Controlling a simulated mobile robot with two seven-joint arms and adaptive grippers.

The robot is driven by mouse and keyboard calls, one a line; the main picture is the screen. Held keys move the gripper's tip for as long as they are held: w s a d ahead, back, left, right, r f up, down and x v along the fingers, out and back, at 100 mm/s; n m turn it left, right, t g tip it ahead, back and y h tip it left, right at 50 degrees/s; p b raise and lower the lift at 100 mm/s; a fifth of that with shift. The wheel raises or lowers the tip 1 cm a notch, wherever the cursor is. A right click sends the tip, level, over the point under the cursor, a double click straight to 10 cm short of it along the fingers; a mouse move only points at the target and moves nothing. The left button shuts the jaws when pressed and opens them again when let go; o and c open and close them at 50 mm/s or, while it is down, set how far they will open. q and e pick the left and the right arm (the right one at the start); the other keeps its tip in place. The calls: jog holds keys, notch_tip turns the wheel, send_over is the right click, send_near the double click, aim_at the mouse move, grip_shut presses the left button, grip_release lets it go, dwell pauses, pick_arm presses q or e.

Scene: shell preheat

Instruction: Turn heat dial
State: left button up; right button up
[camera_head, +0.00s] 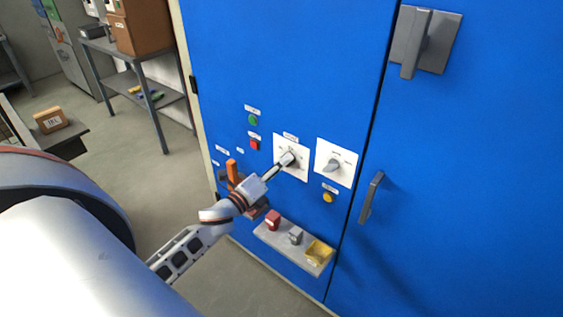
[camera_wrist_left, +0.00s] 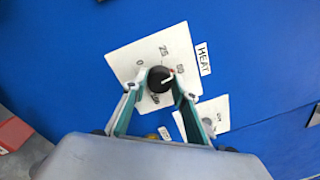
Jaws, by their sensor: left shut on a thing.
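The heat dial (camera_wrist_left: 159,79) is a round black knob with a white pointer line, on a white plate (camera_wrist_left: 125,57) with printed numbers and a HEAT label (camera_wrist_left: 203,58) beside it. The pointer line slants toward the number 50. In the head view, the dial's white plate (camera_head: 299,171) is on the blue cabinet door. My left gripper (camera_head: 286,161) reaches the plate from lower left and hides part of the dial. In the left wrist view, its two fingers (camera_wrist_left: 158,84) are shut on the knob, one on each side. My right gripper is in neither view.
A second white plate with a grey knob (camera_head: 333,164) is just right. Green (camera_head: 253,119), red (camera_head: 255,144) and amber (camera_head: 328,197) buttons surround the plates. A shelf (camera_head: 268,238) with small bins projects below. A door handle (camera_head: 371,197) stands out to the right.

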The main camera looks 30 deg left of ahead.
pick_arm(q)
jog(key=shift+d+f+n+g+y+p, duration=0.1)
jog(key=shift+n+y+p, duration=0.25)
jog(key=shift+n, duration=3.5)
jog(key=shift+d+n+g+y+p, duration=0.1)
jog(key=shift+n+y+p, duration=0.15)
jog(key=shift+n, duration=3.65)
jog(key=shift+f+n+g+y+p, duration=0.1)
jog(key=shift+n+y+p, duration=0.25)
jog(key=shift+n, duration=3.5)
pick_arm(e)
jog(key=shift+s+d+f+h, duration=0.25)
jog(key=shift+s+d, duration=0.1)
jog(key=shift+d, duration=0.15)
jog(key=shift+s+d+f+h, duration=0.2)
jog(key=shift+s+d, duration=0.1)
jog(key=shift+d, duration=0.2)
pick_arm(q)
jog(key=o, duration=1.1)
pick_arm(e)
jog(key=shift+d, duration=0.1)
